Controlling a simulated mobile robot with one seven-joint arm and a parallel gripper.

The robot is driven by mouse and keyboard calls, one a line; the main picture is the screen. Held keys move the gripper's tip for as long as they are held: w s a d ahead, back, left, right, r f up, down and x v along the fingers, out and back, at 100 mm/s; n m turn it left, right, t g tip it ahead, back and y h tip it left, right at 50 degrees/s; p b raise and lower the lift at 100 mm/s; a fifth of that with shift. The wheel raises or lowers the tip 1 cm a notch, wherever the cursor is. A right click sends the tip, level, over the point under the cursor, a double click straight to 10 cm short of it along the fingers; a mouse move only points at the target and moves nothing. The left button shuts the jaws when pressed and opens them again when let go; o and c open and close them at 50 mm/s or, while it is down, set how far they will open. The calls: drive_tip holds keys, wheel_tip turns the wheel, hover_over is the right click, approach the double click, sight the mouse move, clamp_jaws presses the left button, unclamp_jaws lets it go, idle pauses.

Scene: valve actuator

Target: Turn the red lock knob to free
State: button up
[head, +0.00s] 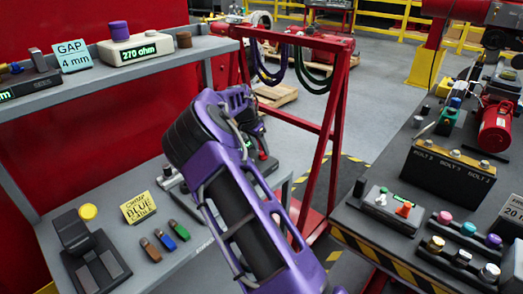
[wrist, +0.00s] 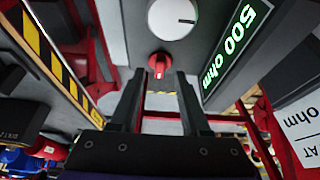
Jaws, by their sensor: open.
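The red lock knob (wrist: 159,66) shows in the wrist view on a grey panel (wrist: 134,28), below a white dial (wrist: 171,18). A light mark runs upright on the knob's face. My gripper (wrist: 159,77) is open and empty, with its two dark fingers apart to the left and right of the knob in the picture. I cannot tell whether the fingertips reach the knob's depth; no contact shows. In the head view my purple arm hides most of the panel area and my gripper.
A display reading 500 ohm (wrist: 236,42) stands right of the panel in the wrist view. In the head view, the left bench holds a yellow sign (head: 139,207) and small coloured blocks. A red frame (head: 330,110) stands behind my arm. The right bench carries a control box (head: 391,209).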

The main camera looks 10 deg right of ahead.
drive_tip(key=shift+x, duration=0.9)
drive_tip(key=shift+c, duration=0.2)
clamp_jaws()
